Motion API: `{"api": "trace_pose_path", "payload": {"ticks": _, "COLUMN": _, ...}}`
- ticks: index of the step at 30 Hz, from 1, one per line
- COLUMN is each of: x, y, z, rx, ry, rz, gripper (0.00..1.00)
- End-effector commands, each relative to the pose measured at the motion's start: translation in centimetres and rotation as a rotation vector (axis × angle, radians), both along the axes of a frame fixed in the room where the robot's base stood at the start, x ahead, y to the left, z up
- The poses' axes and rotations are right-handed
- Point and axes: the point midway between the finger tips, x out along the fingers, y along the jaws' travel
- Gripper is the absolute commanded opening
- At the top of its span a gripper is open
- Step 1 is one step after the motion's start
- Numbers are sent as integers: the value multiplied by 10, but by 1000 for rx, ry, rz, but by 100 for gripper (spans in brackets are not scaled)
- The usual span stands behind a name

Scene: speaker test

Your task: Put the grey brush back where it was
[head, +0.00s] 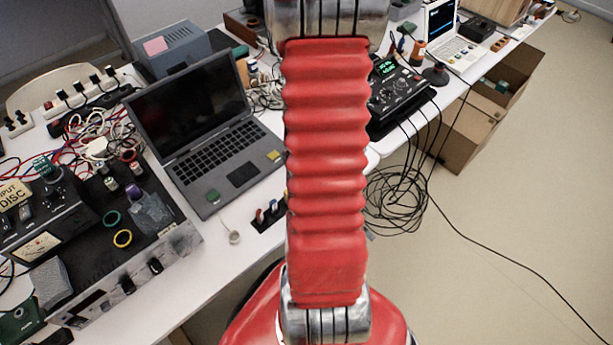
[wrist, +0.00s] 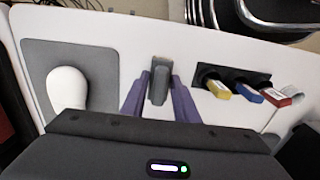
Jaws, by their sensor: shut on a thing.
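In the wrist view, my gripper (wrist: 160,78) has two purple fingers closed on a narrow grey thing, which I take to be the grey brush (wrist: 158,84). It stands out between the fingertips, and its lower part is hidden by my gripper. It is over the white table (wrist: 120,28); I cannot tell whether it touches the top. In the head view, my red arm hides my gripper and the held brush.
In the wrist view, a white mouse (wrist: 67,88) lies on a grey pad (wrist: 103,72) at left. At right, a black holder (wrist: 262,78) carries yellow, blue and red pieces. In the head view, an open laptop (head: 195,125) stands left of my arm, and cables (head: 395,195) hang at right.

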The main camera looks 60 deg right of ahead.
Motion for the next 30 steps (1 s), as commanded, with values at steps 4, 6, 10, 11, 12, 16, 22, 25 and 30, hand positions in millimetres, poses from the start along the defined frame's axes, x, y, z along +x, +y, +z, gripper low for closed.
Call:
{"api": "trace_pose_path", "payload": {"ticks": 4, "x": 0, "y": 0, "z": 0, "rx": 0, "ry": 0, "rz": 0, "gripper": 7}}
{"api": "trace_pose_path", "payload": {"ticks": 6, "x": 0, "y": 0, "z": 0, "rx": 0, "ry": 0, "rz": 0, "gripper": 7}}
{"api": "trace_pose_path", "payload": {"ticks": 10, "x": 0, "y": 0, "z": -2, "rx": 0, "ry": 0, "rz": 0, "gripper": 29}}
{"api": "trace_pose_path", "payload": {"ticks": 11, "x": 0, "y": 0, "z": -2, "rx": 0, "ry": 0, "rz": 0, "gripper": 31}}
{"api": "trace_pose_path", "payload": {"ticks": 12, "x": 0, "y": 0, "z": -1, "rx": 0, "ry": 0, "rz": 0, "gripper": 34}}
{"api": "trace_pose_path", "payload": {"ticks": 16, "x": 0, "y": 0, "z": -1, "rx": 0, "ry": 0, "rz": 0, "gripper": 43}}
{"api": "trace_pose_path", "payload": {"ticks": 22, "x": 0, "y": 0, "z": -1, "rx": 0, "ry": 0, "rz": 0, "gripper": 46}}
{"api": "trace_pose_path", "payload": {"ticks": 25, "x": 0, "y": 0, "z": -1, "rx": 0, "ry": 0, "rz": 0, "gripper": 46}}
{"api": "trace_pose_path", "payload": {"ticks": 30, "x": 0, "y": -1, "z": 5, "rx": -1, "ry": -1, "rz": -1, "gripper": 46}}
